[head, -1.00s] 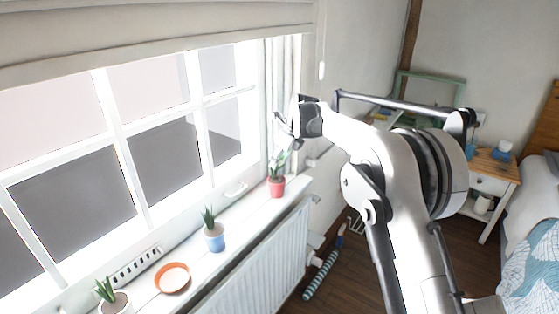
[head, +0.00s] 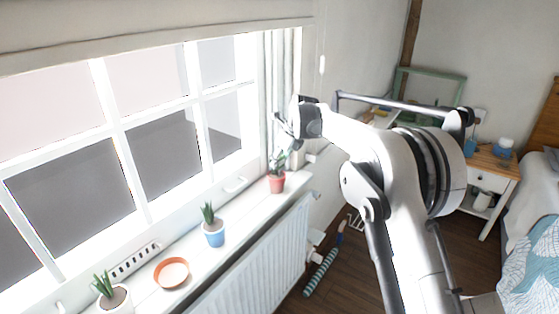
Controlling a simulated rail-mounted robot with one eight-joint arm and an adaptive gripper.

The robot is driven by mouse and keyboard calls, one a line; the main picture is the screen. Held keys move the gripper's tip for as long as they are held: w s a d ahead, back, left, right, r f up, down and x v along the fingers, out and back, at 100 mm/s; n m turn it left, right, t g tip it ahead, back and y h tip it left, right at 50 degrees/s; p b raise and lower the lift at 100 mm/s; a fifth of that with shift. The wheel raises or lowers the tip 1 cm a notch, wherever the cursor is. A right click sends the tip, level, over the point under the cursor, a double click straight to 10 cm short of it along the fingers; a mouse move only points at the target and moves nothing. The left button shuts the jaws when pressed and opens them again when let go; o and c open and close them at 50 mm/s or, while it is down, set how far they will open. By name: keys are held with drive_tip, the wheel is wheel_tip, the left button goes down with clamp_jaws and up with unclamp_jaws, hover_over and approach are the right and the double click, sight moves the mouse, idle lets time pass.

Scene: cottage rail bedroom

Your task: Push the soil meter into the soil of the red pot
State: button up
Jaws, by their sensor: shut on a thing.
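The red pot (head: 277,184) stands on the white windowsill near its far right end, with a green plant (head: 279,160) in it. My gripper (head: 284,122) is above the red pot, close to the plant's top, beside the curtain. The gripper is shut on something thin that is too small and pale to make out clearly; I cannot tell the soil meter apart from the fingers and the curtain. The soil surface in the red pot is hidden by its rim and the plant.
A blue-and-white pot (head: 214,233), an orange saucer (head: 171,272) and a white pot (head: 115,300) stand along the windowsill (head: 245,209). The window and curtain (head: 281,70) are close behind the gripper. A radiator (head: 262,262) is below the sill.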

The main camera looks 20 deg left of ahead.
drive_tip(key=shift+f, duration=0.5)
drive_tip(key=o, duration=1.2)
drive_tip(key=v, duration=1.2)
